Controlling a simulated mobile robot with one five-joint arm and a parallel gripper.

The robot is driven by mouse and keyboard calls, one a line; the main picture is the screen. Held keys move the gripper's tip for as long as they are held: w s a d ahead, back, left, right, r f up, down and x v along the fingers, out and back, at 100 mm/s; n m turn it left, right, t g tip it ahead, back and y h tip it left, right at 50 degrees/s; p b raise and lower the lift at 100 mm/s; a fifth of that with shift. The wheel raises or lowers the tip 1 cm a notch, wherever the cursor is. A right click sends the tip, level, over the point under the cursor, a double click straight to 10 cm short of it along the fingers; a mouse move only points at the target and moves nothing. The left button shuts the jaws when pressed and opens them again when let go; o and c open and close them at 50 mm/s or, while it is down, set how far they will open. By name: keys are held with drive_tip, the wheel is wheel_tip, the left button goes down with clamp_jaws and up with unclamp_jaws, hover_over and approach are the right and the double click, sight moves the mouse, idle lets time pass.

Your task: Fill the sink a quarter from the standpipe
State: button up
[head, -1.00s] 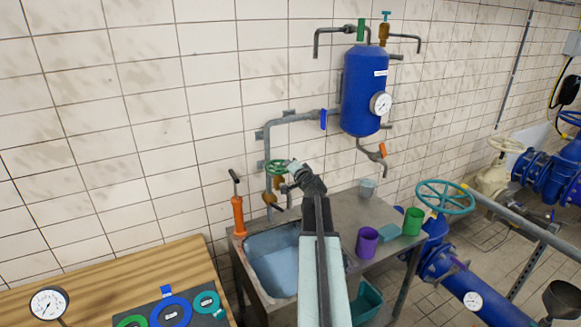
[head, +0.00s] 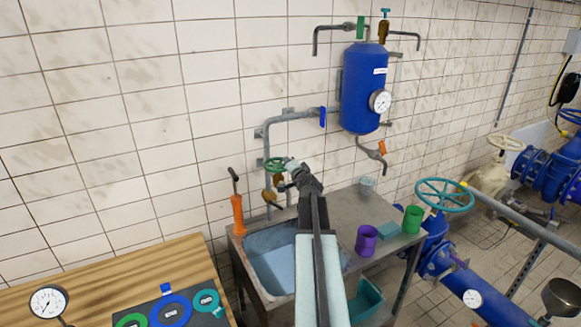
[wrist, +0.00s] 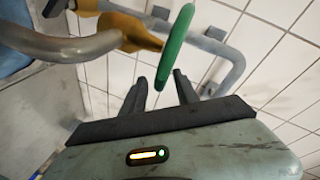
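The sink (head: 258,243) is a blue-lined basin in a grey metal bench. A lighter blue area shows inside; I cannot tell whether it is water. The standpipe (head: 266,141) is a grey pipe on the wall behind the sink, with a green handwheel (head: 275,164) and a brass tap body below it. My gripper (head: 290,165) is at the wheel, and my arm hides part of the sink. In the wrist view my gripper (wrist: 159,84) has its fingers apart, one on each side of the near rim of the green wheel (wrist: 176,45). Contact is not clear.
An orange hand pump (head: 238,214) stands left of the sink. Purple (head: 366,240) and green (head: 412,219) cups stand on the bench at right. A blue tank (head: 362,90) hangs above. A wooden table (head: 110,280) is at front left.

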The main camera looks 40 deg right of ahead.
drive_tip(key=p+v, duration=0.1)
drive_tip(key=v, duration=0.7)
drive_tip(key=shift+p, duration=0.35)
drive_tip(key=shift+w+f, duration=0.1)
drive_tip(key=shift+w, duration=0.05)
drive_tip(key=shift+c, duration=0.4)
drive_tip(key=w+d+t+y+b, duration=0.1)
drive_tip(key=w+y, duration=0.1)
drive_tip(key=w+d+f+t+y+b, duration=0.1)
drive_tip(key=w+y+b, duration=0.1)
drive_tip(key=w+m+t+y+b, duration=0.1)
drive_tip(key=w+y+b, duration=0.1)
drive_tip(key=shift+d+f+t, duration=0.25)
drive_tip(key=shift+d+t, duration=0.05)
drive_tip(key=shift+d, duration=0.1)
clamp_jaws()
